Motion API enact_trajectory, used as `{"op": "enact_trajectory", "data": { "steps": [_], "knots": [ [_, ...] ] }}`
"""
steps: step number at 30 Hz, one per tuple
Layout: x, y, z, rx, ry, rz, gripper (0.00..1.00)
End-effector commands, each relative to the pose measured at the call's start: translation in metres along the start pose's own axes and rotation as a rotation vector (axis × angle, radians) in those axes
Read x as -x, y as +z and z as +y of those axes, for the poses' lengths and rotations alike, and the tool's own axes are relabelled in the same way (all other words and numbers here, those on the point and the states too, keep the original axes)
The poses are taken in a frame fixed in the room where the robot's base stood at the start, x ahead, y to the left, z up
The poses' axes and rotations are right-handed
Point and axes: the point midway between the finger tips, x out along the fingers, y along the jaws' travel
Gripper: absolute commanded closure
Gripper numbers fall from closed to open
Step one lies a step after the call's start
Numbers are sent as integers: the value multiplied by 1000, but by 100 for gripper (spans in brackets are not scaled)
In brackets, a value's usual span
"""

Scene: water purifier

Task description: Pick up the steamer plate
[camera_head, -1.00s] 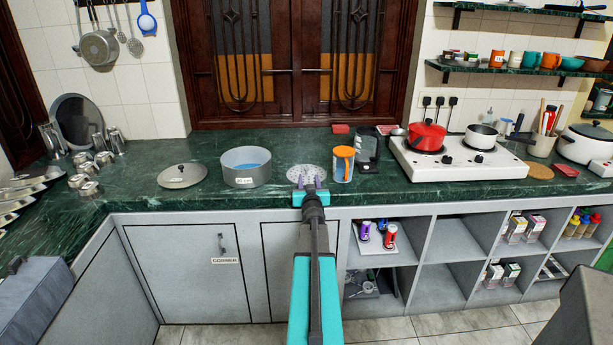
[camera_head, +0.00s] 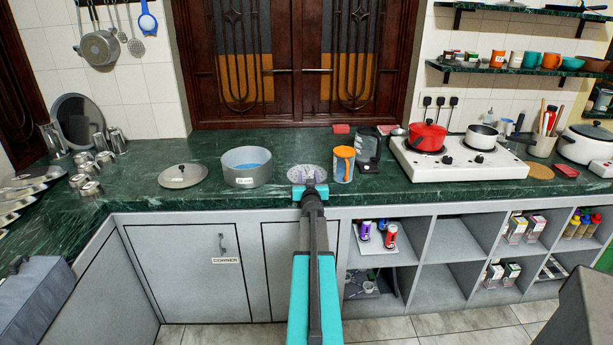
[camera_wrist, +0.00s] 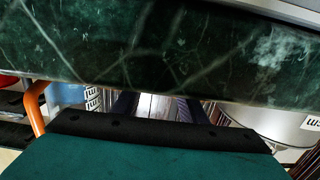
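The steamer plate (camera_head: 307,170) is a flat, round, light perforated disc at the front of the green counter, between the pot and the orange mug. My gripper (camera_head: 309,184) is at its near edge and covers part of it. In the wrist view, the two dark fingers of my gripper (camera_wrist: 160,108) stand apart, with a pale, blurred patch between them. Whether the fingers touch the plate cannot be told.
A grey pot (camera_head: 246,178) stands left of the plate, with a lid (camera_head: 183,176) farther left. The orange mug (camera_head: 343,165) is close on the right, with a dark jug (camera_head: 367,150) behind it. The counter's front edge (camera_wrist: 160,45) crosses the wrist view.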

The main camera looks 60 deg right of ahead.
Motion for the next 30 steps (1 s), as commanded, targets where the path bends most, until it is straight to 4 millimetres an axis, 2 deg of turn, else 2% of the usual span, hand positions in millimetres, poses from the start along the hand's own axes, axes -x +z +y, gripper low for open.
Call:
{"op": "enact_trajectory", "data": {
  "steps": [6, 12, 30],
  "knots": [
    [-21, -1, 0, 2, 0, 0, 62],
    [-31, -1, 0, 2, 0, 0, 62],
    [-31, -1, 0, 1, 1, 0, 62]
  ]
}}
